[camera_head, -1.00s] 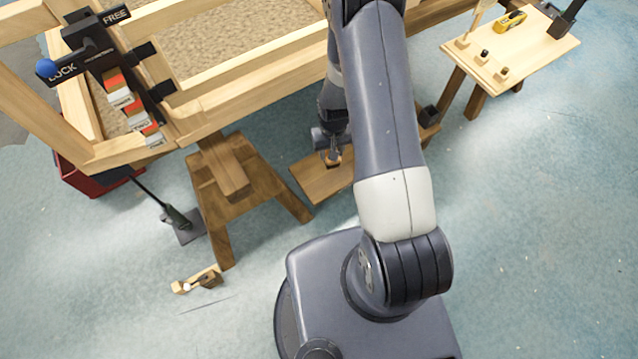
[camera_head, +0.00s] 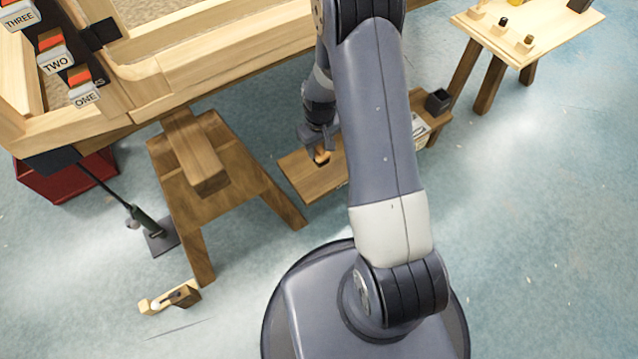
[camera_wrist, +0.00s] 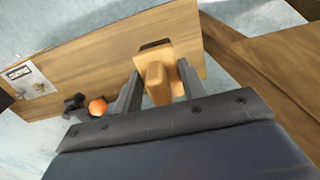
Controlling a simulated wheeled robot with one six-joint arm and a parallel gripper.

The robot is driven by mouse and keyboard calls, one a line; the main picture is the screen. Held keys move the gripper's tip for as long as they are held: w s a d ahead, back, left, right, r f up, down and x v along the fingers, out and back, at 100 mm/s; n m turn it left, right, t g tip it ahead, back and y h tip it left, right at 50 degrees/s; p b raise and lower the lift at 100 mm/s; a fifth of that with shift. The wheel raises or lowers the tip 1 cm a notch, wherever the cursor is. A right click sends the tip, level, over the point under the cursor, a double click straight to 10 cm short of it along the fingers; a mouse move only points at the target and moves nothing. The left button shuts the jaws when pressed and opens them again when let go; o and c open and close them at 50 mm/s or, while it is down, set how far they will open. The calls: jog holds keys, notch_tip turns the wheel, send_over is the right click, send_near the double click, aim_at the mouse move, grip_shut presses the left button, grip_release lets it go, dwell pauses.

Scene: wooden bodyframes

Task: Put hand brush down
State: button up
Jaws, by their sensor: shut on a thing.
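My gripper (camera_head: 320,148) is low over a brown wooden board (camera_head: 305,180) beside the trestle, partly behind my arm. In the wrist view its two dark fingers (camera_wrist: 160,82) are on either side of a light wooden piece, which I take to be the hand brush (camera_wrist: 156,83). The brush also shows as a small tan spot (camera_head: 321,157) in the head view. The board (camera_wrist: 95,55) lies under the brush in the wrist view. I cannot tell whether the brush touches it.
A trestle leg (camera_head: 200,245) stands left of the board, under the wooden frame (camera_head: 210,78). A dark open box (camera_head: 438,101) is at the board's right end. A small wooden tool (camera_head: 170,298) lies on the floor. A side table (camera_head: 540,30) stands at upper right.

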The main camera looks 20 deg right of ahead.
notch_tip(320, 180, down, 10)
jog(key=b, duration=0.3)
jog(key=shift+f, duration=0.25)
jog(key=shift+f+b, duration=0.1)
jog(key=shift+b, duration=0.2)
jog(key=o, duration=0.9)
jog(key=shift+o, duration=0.2)
notch_tip(320, 180, up, 12)
jog(key=p, duration=0.4)
